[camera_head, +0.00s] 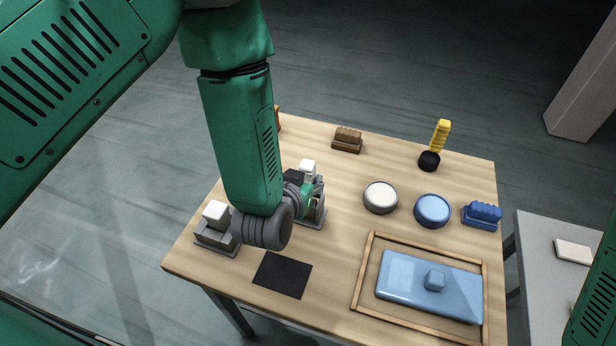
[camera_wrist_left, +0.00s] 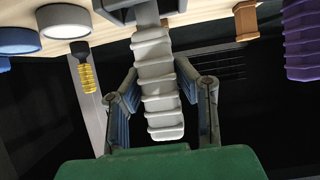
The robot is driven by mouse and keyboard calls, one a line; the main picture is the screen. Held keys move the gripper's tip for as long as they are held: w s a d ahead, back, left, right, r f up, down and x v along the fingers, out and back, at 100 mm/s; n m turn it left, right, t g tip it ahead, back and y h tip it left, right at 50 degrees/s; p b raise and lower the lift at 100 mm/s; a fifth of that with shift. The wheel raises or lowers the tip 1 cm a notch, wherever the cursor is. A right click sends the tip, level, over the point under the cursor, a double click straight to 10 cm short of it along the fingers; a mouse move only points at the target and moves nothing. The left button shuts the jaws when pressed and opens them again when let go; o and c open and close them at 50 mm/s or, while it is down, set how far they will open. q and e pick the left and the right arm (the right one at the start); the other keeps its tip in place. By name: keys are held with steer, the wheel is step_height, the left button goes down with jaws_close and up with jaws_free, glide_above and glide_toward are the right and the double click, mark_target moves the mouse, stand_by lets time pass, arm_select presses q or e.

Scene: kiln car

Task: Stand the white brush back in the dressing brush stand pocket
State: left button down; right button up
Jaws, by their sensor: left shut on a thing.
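The white brush (camera_wrist_left: 160,85) shows in the left wrist view as a pale, ribbed handle between my left gripper's fingers (camera_wrist_left: 158,72). My left gripper (camera_head: 309,189) is shut on it, over the back left part of the table in the head view. A grey box-like part (camera_wrist_left: 145,11) meets the brush's far end; I cannot tell if the brush sits inside it. In the head view a grey stand (camera_head: 315,215) shows beside the gripper, partly hidden by it, with a white block (camera_head: 307,167) behind. My right gripper is out of view.
A grey block with a white top (camera_head: 215,213) stands at the table's left. A dark mat (camera_head: 282,275), a framed blue slab (camera_head: 405,275), white (camera_head: 380,196) and blue (camera_head: 432,209) round pots, blue (camera_head: 482,214), brown (camera_head: 347,139) and yellow (camera_head: 440,136) brushes share the table.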

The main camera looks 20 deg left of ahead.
arm_select(q)
steer(key=c, duration=1.2)
jaws_free()
steer(key=shift+o, duration=0.2)
steer(key=p+v, duration=0.4)
steer(key=v, duration=0.4)
stand_by(0.4)
stand_by(0.3)
